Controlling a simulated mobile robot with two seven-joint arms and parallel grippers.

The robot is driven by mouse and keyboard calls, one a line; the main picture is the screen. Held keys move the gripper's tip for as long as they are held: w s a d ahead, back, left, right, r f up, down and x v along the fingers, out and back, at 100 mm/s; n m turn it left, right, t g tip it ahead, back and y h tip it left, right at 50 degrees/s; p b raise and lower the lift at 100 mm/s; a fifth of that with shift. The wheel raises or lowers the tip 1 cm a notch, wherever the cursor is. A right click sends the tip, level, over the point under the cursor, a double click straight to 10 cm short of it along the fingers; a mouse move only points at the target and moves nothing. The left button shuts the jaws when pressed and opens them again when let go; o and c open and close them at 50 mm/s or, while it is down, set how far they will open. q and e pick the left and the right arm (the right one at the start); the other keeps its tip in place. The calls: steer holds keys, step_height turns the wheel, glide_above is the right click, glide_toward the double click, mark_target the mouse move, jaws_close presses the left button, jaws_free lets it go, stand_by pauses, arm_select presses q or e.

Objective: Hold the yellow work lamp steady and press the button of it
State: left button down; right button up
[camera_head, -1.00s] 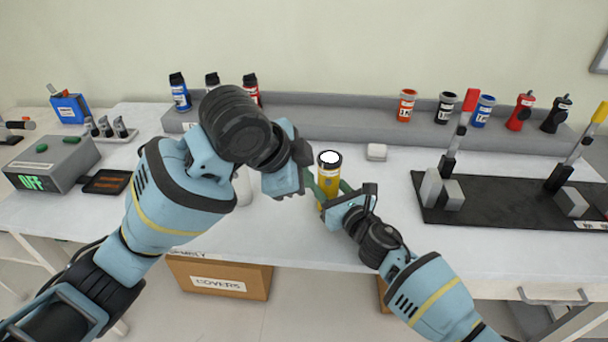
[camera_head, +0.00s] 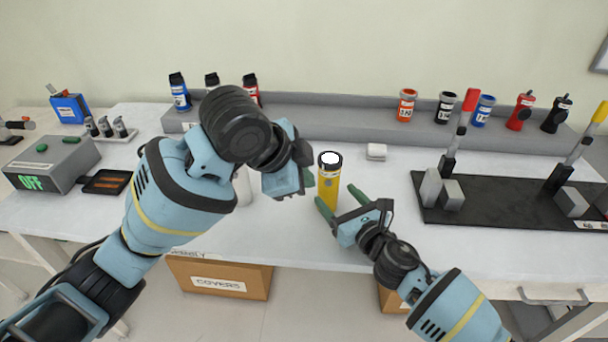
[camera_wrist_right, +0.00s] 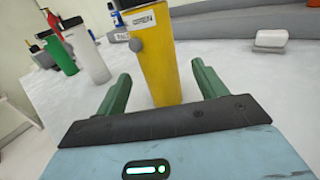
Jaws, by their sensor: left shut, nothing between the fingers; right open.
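The yellow work lamp (camera_head: 328,190) stands upright on the white table, with a black collar and a bright white top. In the right wrist view the lamp (camera_wrist_right: 165,70) shows a round grey button (camera_wrist_right: 136,45) below a white label. My right gripper (camera_head: 339,198) is open, in front of and to the right of the lamp. In the right wrist view its green fingers (camera_wrist_right: 160,85) are spread, with the lamp just beyond them and apart from them. My left gripper (camera_head: 308,179) is shut and empty, close at the lamp's left side; whether it touches cannot be told.
A grey box (camera_head: 48,165) reading OFF stands at left. A black board (camera_head: 475,213) with blocks and posts lies at right. Several bottles and canisters stand on the grey back ledge (camera_head: 335,120). In the right wrist view, green (camera_wrist_right: 62,55) and white cylinders (camera_wrist_right: 88,55) stand left.

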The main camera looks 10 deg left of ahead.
steer(key=v, duration=0.7)
steer(key=shift+s+d, duration=0.15)
steer(key=shift+f, duration=0.1)
